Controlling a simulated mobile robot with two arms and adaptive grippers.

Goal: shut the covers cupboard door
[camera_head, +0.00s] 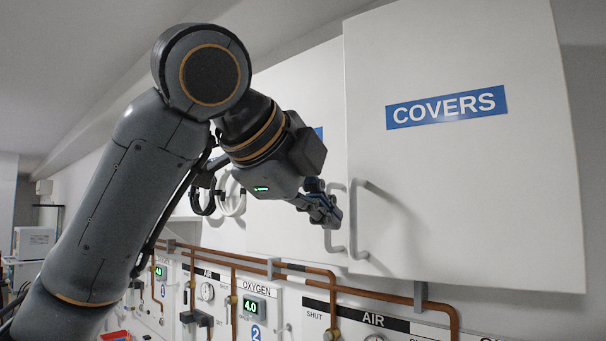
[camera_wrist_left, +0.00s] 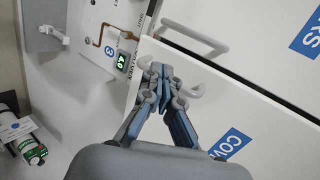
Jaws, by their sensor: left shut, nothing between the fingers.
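The white covers cupboard door (camera_head: 470,190) carries a blue COVERS label (camera_head: 446,107) at right in the head view. Its near edge stands slightly proud of the door beside it. In the wrist view the covers door (camera_wrist_left: 255,115) is the lower panel, with a dark gap along its edge. Its bar handle (camera_head: 358,220) is at the lower left, and also shows behind my fingers in the wrist view (camera_wrist_left: 197,91). My left gripper (camera_head: 335,219) is shut and empty in front of the doors, near the handles. I cannot tell whether it touches anything. My right gripper is out of view.
The neighbouring white door (camera_head: 285,225) has its own handle (camera_head: 336,240) close to my fingers. Below run copper pipes (camera_head: 380,295) and gas panels, including an oxygen panel (camera_head: 255,305).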

